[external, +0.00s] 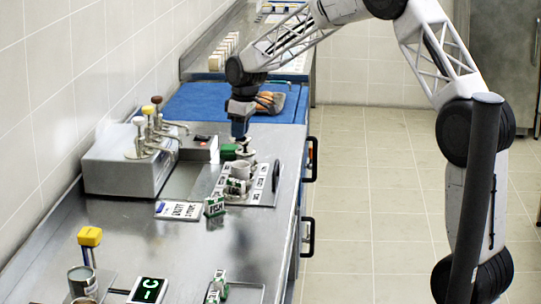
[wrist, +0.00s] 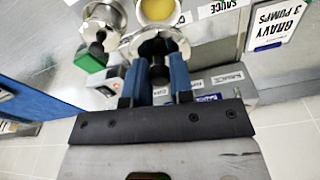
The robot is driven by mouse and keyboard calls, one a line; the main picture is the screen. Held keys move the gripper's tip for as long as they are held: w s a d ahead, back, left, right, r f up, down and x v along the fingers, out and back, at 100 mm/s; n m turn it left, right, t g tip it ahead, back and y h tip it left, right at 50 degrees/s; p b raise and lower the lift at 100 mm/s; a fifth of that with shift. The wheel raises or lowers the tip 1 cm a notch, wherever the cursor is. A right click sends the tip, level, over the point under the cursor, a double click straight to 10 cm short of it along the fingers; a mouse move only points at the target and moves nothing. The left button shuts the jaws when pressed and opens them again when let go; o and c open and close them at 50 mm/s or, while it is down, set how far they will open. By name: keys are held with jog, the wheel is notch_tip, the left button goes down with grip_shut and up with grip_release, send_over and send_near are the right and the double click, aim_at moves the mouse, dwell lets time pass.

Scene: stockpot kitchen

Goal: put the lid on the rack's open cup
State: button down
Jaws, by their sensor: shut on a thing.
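My gripper (wrist: 156,88) is shut on the dark knob of a silver lid (wrist: 178,42), with its two blue fingers on either side of the knob. In the wrist view an open cup (wrist: 158,10) with yellow contents shows just past the lid; the lid overlaps its near edge in the picture. I cannot tell whether they touch. A second silver vessel (wrist: 112,12) with a dark knob stands to the left, beside a green block (wrist: 92,80). In the external view my gripper (external: 240,136) points down over the far end of the rack (external: 262,197), where cups (external: 236,187) stand.
A pump dispenser box (external: 125,165) stands left of the rack by the wall. Blue mat (external: 195,103) lies beyond it. The front counter middle is largely clear.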

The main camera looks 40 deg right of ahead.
jog(key=shift+f, duration=0.15)
jog(key=shift+f, duration=3)
jog(key=shift+f, duration=0.2)
dwell(0.3)
jog(key=shift+c, duration=2.2)
grip_release()
jog(key=shift+r, duration=0.1)
jog(key=shift+r, duration=3.45)
